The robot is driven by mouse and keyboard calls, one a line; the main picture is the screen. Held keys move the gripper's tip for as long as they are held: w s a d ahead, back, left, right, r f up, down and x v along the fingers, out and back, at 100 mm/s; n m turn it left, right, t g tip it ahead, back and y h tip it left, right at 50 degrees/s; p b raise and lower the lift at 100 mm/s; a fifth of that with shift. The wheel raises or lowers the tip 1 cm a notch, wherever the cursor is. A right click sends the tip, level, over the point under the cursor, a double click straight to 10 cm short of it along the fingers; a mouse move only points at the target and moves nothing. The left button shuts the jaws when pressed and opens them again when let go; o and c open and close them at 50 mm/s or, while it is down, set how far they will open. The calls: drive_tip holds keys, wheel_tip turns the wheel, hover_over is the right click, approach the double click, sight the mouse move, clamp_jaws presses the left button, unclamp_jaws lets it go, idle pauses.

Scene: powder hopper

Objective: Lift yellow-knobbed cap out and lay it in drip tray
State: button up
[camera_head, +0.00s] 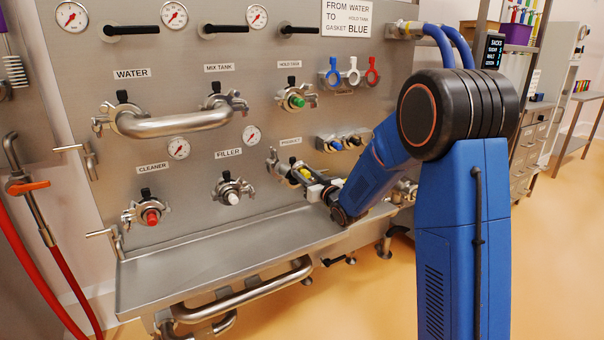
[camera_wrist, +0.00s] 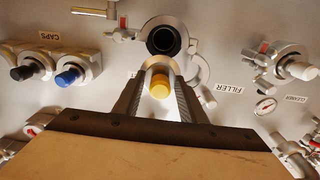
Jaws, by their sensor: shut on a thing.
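The yellow-knobbed cap (camera_wrist: 160,88) is between my gripper's fingers (camera_wrist: 160,100) in the wrist view, its pale disc just behind the knob. My gripper (camera_head: 312,182) is shut on the knob, close to the panel at the PRODUCT port (camera_head: 284,170). In the wrist view that port (camera_wrist: 163,40) shows a dark open bore, and the cap appears to be clear of it. A clamp ring (camera_wrist: 201,70) sits open beside it. The drip tray (camera_head: 190,262) is a bare steel shelf below the panel, left of and below my gripper.
The FILLER port (camera_head: 232,190) and red-knobbed CLEANER port (camera_head: 150,215) stick out above the tray. A steel U-pipe (camera_head: 175,123) joins two upper ports. The tray surface is clear.

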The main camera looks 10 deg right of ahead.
sight(308, 175)
drive_tip(key=shift+v, duration=2.45)
